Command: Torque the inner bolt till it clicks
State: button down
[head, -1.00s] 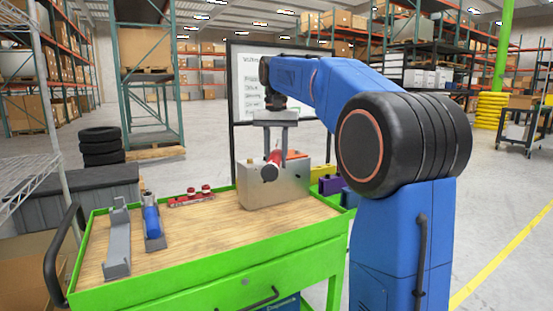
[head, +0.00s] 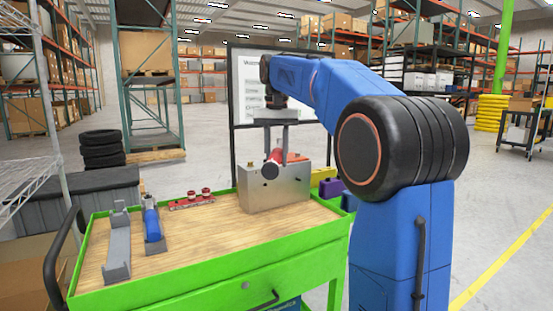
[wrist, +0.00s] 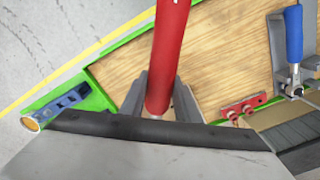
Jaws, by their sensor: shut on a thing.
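My gripper (head: 275,150) points down at the metal block (head: 285,194) on the cart and is shut on a red-handled tool (head: 276,156). The tool's round black end (head: 270,170) shows at the block's upper front edge, facing the camera. In the wrist view the red handle (wrist: 166,60) runs between my two grey fingers (wrist: 160,97). An orange-red part shows on top of the block, right of the gripper; I cannot tell whether it belongs to the tool. The inner bolt and the tool's working tip are hidden.
A blue-handled ratchet (head: 152,222) lies in a holder at the cart's left. An empty grey cradle (head: 117,250) stands beside it. A red rail with sockets (head: 192,201) lies left of the block. The wooden top (head: 200,240) is clear in front.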

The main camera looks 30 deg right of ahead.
jog(key=shift+r, duration=0.5)
